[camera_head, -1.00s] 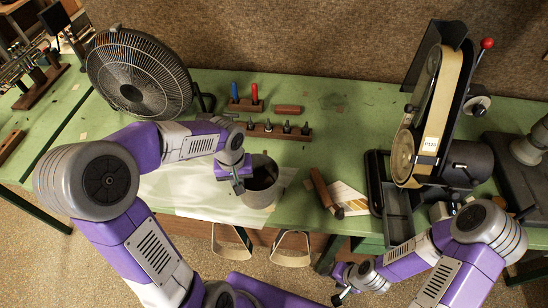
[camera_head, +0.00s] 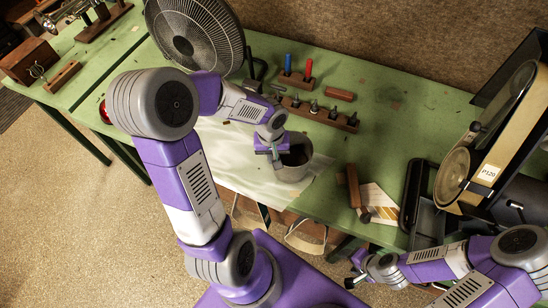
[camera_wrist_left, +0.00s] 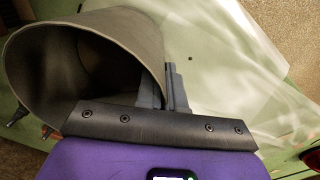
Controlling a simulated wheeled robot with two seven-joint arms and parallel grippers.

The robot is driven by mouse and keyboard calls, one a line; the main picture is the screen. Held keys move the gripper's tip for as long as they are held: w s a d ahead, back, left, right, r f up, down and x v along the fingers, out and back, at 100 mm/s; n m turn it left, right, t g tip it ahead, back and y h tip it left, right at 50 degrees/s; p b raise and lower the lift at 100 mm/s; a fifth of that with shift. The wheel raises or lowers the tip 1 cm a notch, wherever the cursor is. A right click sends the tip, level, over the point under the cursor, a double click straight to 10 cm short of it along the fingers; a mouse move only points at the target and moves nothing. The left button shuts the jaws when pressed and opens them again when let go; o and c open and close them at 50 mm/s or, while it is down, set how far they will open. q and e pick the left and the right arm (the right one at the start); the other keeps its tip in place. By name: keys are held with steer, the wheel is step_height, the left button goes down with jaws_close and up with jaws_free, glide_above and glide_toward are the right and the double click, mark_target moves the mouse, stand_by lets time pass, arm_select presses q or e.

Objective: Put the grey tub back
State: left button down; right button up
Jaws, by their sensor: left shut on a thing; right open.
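The grey tub (camera_head: 294,168) is at the right end of a pale sheet near the bench's front edge, its open mouth facing up toward the head camera. My left gripper (camera_head: 274,153) is shut on the tub's wall at its left side. In the left wrist view the tub (camera_wrist_left: 105,35) fills the upper left, with the fingers (camera_wrist_left: 165,88) pinching its wall near the rim. I cannot tell whether its base touches the bench. My right gripper (camera_head: 356,276) is open and empty at the lower right, in front of the bench.
A fan (camera_head: 195,35) stands behind my left arm. Wooden tool blocks (camera_head: 333,117) lie behind the tub. The pale sheet (camera_head: 228,148) is mostly clear.

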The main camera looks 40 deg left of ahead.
arm_select(q)
steer(key=shift+w+f, duration=0.15)
steer(key=shift+f, duration=0.2)
steer(key=shift+f, duration=0.15)
steer(key=c, duration=1.3)
jaws_free()
steer(key=shift+o, duration=0.2)
